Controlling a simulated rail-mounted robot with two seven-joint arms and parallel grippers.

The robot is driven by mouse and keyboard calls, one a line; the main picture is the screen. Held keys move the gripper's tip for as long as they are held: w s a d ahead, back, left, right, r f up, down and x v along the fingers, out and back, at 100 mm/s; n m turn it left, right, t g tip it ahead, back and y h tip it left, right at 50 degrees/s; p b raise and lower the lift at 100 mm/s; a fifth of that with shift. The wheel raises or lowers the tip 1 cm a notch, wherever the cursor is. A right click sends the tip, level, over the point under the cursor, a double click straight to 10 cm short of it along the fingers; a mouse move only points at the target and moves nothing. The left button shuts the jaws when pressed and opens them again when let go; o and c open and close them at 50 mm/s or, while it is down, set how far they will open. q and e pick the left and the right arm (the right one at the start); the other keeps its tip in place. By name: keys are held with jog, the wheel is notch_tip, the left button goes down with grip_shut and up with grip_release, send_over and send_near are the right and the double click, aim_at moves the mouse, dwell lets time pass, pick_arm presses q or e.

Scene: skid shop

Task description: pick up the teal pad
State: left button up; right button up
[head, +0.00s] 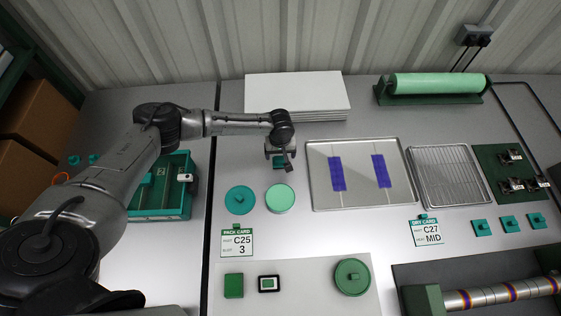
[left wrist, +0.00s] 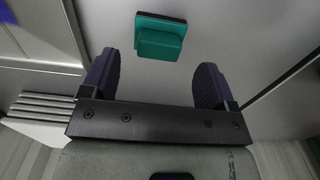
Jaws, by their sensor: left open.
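The teal pad (left wrist: 160,37), a flat square with a raised block on it, lies on the grey table. In the head view it shows only in part (head: 279,163), mostly hidden by my left gripper (head: 281,154). The left gripper hangs right over it. In the left wrist view the two dark fingers (left wrist: 155,80) are open and apart, with nothing between them. The pad lies beyond the fingertips, roughly centred on the gap and untouched. My right gripper is in neither view.
A stack of white sheets (head: 296,95) lies behind the gripper. A teal disc (head: 240,200) and a pale green disc (head: 280,198) lie in front. A metal tray (head: 353,204) with purple strips is to the right, a teal bin (head: 160,214) to the left.

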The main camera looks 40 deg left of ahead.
aim_at(281, 158)
pick_arm(q)
notch_tip(281, 158, down, 4)
jog(key=shift+f+b, duration=0.1)
jog(key=shift+b, duration=0.4)
jog(key=shift+c, duration=0.3)
jog(key=c, duration=1)
jog(key=shift+o, duration=0.2)
jog(key=shift+r, duration=0.2)
notch_tip(281, 158, up, 4)
jog(key=shift+r+p, duration=0.2)
jog(key=shift+p, duration=0.65)
jog(key=w+d+r, duration=0.6)
jog(key=w, duration=0.4)
jog(key=shift+d+r, duration=0.15)
